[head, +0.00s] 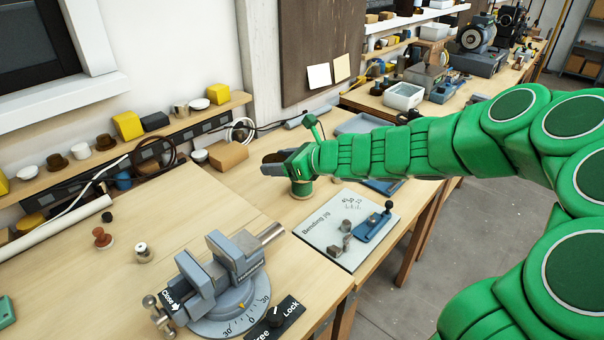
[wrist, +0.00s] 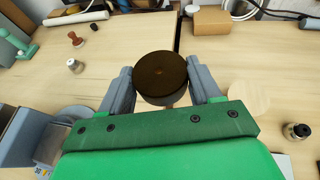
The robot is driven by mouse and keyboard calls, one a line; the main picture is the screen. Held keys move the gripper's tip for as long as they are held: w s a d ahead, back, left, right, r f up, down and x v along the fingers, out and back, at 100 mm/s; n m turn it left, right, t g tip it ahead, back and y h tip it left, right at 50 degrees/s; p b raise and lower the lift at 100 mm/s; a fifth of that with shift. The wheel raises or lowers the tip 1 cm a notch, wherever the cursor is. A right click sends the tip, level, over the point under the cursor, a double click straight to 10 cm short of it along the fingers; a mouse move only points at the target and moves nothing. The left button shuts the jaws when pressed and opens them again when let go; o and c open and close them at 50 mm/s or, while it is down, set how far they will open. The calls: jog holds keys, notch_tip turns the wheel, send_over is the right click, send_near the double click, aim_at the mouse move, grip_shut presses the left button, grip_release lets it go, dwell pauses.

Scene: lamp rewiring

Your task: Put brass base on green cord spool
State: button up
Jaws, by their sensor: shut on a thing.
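My gripper (head: 272,166) is shut on the brass base (wrist: 160,74), a dark brown round disc held between both grey fingers in the wrist view. In the head view only part of the base (head: 271,157) shows at the fingers, above the bench. The green cord spool (head: 301,189) stands upright on the bench under my wrist, with pale wooden flanges; my arm hides its top part. In the wrist view its pale round top (wrist: 250,98) shows to the right of the right finger. The base is apart from the spool.
A bending jig plate (head: 345,232) lies in front of the spool. A grey vise (head: 225,275) stands at the near bench. A cardboard box (head: 227,155) and a white roll (head: 200,155) sit behind, by the wall shelf. The bench left of the spool is mostly clear.

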jog(key=d+m+t+h, duration=0.2)
jog(key=d, duration=0.6)
send_over(302, 183)
jog(key=w+d, duration=0.1)
jog(key=w, duration=0.1)
jog(key=shift+m, duration=0.3)
jog(key=f, duration=0.7)
jog(key=shift+s+d+f, duration=0.15)
jog(key=shift+d+f, duration=0.05)
jog(key=shift+f, duration=0.2)
jog(key=shift+w+a+f, duration=0.1)
jog(key=shift+w+f, duration=0.55)
jog(key=shift+f, duration=1.7)
jog(key=shift+f, duration=0.15)
jog(key=o, duration=1.3)
jog(key=shift+o, duration=0.2)
